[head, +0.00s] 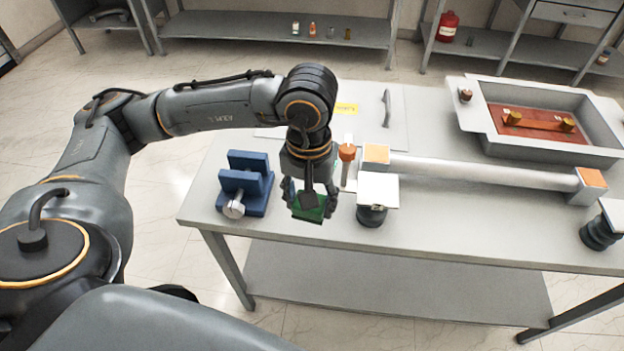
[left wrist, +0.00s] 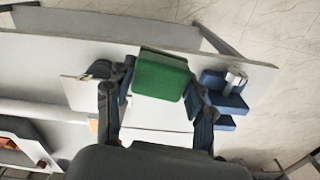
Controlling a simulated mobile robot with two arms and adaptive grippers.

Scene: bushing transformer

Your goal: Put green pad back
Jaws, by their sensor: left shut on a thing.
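The green pad (head: 308,207) is at the front left part of the table in the head view, partly hidden by my left gripper (head: 306,200). The left wrist view shows the green pad (left wrist: 161,76) between the two fingers of my left gripper (left wrist: 158,85), which is shut on it. I cannot tell whether the pad touches the table. My right gripper is not in view.
A blue clamp block (head: 245,184) stands left of the gripper. An orange-topped post (head: 347,153), a black post with a white plate (head: 375,190) and a long white bar (head: 484,171) are close on the right. A grey tray (head: 600,148) is at the back right of the table (head: 420,230).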

